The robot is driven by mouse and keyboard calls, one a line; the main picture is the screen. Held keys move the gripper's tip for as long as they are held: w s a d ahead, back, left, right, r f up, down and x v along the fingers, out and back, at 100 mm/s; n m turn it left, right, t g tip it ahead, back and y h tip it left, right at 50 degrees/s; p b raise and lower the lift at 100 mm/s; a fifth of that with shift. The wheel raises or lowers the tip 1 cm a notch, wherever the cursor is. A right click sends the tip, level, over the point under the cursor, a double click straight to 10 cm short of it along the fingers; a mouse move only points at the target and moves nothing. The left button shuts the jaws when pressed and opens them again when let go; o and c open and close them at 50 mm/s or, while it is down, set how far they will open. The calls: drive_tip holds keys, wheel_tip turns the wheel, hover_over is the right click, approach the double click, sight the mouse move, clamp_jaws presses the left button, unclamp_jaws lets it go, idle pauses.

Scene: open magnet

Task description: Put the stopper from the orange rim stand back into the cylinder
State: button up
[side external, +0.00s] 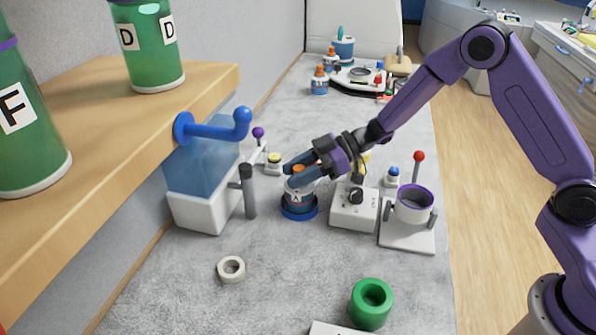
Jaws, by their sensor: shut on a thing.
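My gripper (302,177) points left and down at mid-table. It is shut around the upper part of a small orange-topped container labelled A (297,199). The container is upright, at a round blue base (299,212); I cannot tell whether it touches the base. The jaws hide much of its top. I cannot make out a separate stopper or a stand with an orange rim. A grey holder with a purple-rimmed cup (413,205) stands to the right; I cannot tell whether it is the cylinder.
A white box with a knob (354,209) stands close right of my gripper. A blue-lidded tank (203,180) and a wooden shelf (120,140) with green jars (150,60) are left. A white ring (231,269) and green ring (371,303) lie in front. Between them is free table.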

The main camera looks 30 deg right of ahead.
drive_tip(key=shift+f, duration=0.1)
drive_tip(key=o, duration=1)
drive_tip(key=shift+o, duration=0.2)
drive_tip(key=shift+d+r, duration=0.3)
drive_tip(key=shift+d, duration=0.05)
drive_tip(key=v, duration=1.1)
drive_tip(key=shift+s, duration=0.15)
drive_tip(key=shift+d, duration=0.15)
